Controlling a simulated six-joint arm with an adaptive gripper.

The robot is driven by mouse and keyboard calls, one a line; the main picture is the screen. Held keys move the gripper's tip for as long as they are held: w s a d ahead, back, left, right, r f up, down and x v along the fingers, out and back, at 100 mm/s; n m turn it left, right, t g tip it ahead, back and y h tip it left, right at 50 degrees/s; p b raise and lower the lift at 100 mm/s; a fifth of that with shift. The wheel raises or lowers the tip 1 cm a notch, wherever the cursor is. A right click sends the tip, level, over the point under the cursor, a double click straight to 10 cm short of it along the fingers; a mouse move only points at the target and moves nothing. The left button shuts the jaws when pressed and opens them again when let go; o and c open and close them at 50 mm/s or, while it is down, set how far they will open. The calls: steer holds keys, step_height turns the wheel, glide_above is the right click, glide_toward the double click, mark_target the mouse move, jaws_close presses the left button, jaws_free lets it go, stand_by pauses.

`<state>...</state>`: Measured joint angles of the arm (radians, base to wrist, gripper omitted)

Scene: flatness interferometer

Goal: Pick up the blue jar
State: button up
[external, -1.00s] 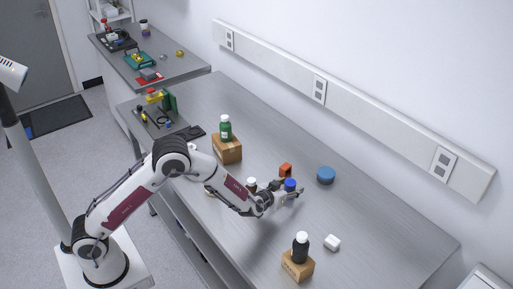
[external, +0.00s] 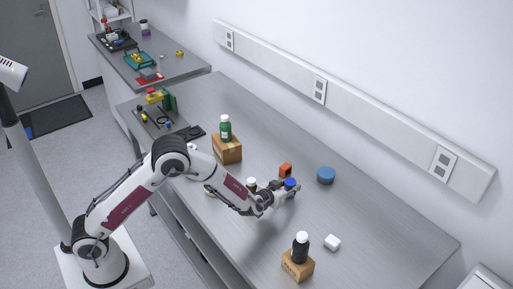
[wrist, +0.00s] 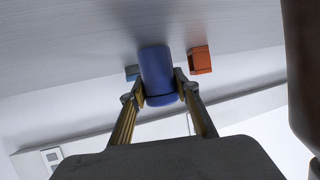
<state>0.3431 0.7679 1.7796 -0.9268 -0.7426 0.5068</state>
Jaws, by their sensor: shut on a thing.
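The blue jar (wrist: 157,72) is a dark blue cylinder between my two fingers in the wrist view. My gripper (wrist: 159,90) is shut on it, with one finger against each side. In the external view the jar (external: 290,183) shows as a small blue shape at my gripper (external: 285,191), low over the middle of the table. Part of the jar is hidden by the gripper there. I cannot tell whether its base touches the table.
An orange block (external: 285,170) sits close behind the jar. A round blue object (external: 326,175) lies farther right. A dark bottle (external: 300,247) on a cardboard box, a white block (external: 332,242) and a green bottle (external: 225,130) on another box stand apart. The right table area is mostly clear.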

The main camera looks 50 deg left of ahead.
mark_target(290, 181)
steer(key=shift+r, duration=4.9)
